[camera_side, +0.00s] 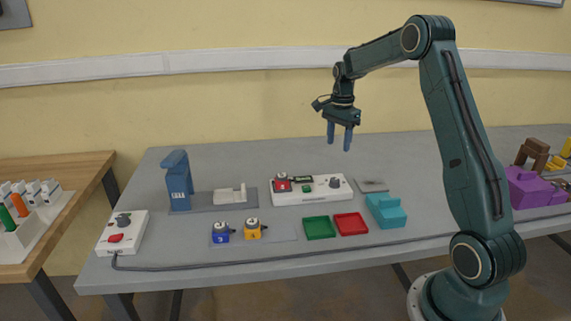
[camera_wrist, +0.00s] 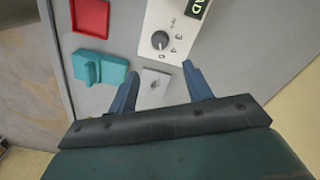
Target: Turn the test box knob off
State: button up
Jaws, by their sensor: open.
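A white box (camera_side: 290,196) with a dark grey knob (camera_side: 335,183) at its right end stands mid-table. It carries a red part (camera_side: 282,184) and a dark display strip; its knob end also shows in the wrist view (camera_wrist: 176,22), with the knob (camera_wrist: 159,40) and small marks beside it. Which mark the knob points to is too small to tell. A second white box (camera_side: 108,240) at the left has a dark knob (camera_side: 123,219) and a red switch. The pictures do not name either box. My gripper (camera_side: 339,142) is open and empty, well above the middle box.
A teal block (camera_side: 386,211), red tray (camera_side: 351,224) and green tray (camera_side: 319,228) lie in front of the middle box. A small grey plate (camera_side: 371,185) lies right of it. Blue and yellow parts and a blue stand (camera_side: 178,182) are left. A cable runs along the front.

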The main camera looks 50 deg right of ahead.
aim_at(335, 179)
notch_tip(335, 179, down, 14)
jog(key=shift+r, duration=0.1)
dwell(0.9)
jog(key=c, duration=1)
